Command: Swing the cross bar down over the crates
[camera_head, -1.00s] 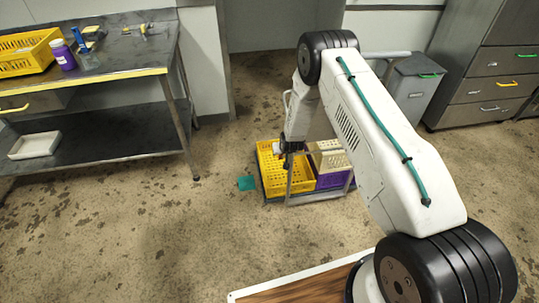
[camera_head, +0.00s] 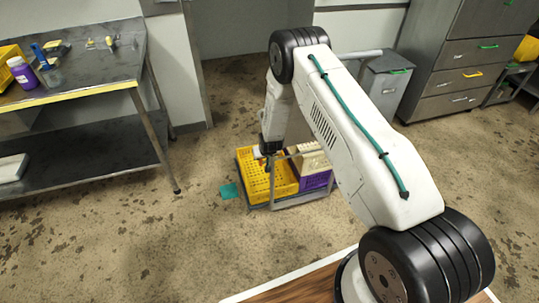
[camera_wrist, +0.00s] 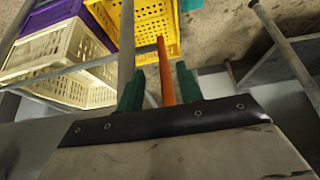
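A low cart (camera_head: 285,203) on the floor carries a yellow crate (camera_head: 255,190), a cream crate (camera_head: 318,162) and a purple crate (camera_head: 318,180). My gripper (camera_head: 268,163) is just above the yellow crate, beside grey metal bars of the cart. In the wrist view, my gripper's green fingers (camera_wrist: 160,85) stand apart, with an orange bar (camera_wrist: 165,65) between them and a visible gap on its left. A grey bar (camera_wrist: 126,40) runs close by the left finger. Which bar is the cross bar is unclear. The cream (camera_wrist: 60,65) and yellow crates (camera_wrist: 150,20) show behind.
A steel table (camera_head: 90,68) with a purple bottle (camera_head: 22,73) stands at the left. A grey bin (camera_head: 385,85) and drawer cabinets (camera_head: 455,75) stand behind at the right. A teal piece (camera_head: 229,190) lies left of the cart. The floor in front is clear.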

